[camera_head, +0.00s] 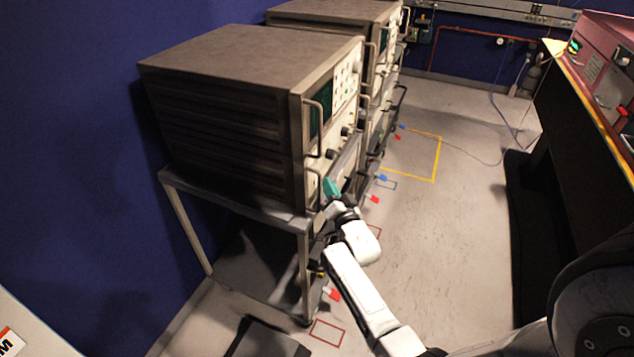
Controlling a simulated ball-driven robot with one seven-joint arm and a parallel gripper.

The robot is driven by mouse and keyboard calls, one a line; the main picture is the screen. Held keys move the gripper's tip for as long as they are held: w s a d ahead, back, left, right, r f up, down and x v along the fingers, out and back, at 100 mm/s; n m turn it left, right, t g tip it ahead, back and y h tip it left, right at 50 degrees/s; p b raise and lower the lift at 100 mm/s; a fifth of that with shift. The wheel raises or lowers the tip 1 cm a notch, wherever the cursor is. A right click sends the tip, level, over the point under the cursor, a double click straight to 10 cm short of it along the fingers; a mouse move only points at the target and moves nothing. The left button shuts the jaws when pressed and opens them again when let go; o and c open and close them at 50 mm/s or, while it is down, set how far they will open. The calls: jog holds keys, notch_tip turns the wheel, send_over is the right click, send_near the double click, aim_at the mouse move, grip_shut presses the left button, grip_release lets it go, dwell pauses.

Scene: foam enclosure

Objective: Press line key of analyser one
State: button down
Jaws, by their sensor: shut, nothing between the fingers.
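Two analysers stand in a row along the blue wall. The nearer analyser (230,95) sits on a metal trolley (240,205), with its screen, knobs and keys on the front panel (347,85) facing right. The second analyser (345,14) stands behind it. I cannot read any label, so I cannot tell which is analyser one or which key is the line key.
Handles (313,128) stick out from the nearer analyser's front. The grey floor (450,240) to the right is open, with a yellow outline (436,160) on it. A bench (575,120) with red equipment (605,50) stands at the right. A cable (470,160) lies on the floor.

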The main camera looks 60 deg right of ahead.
jog(key=s, duration=0.6)
jog(key=shift+d, duration=0.2)
dwell(0.6)
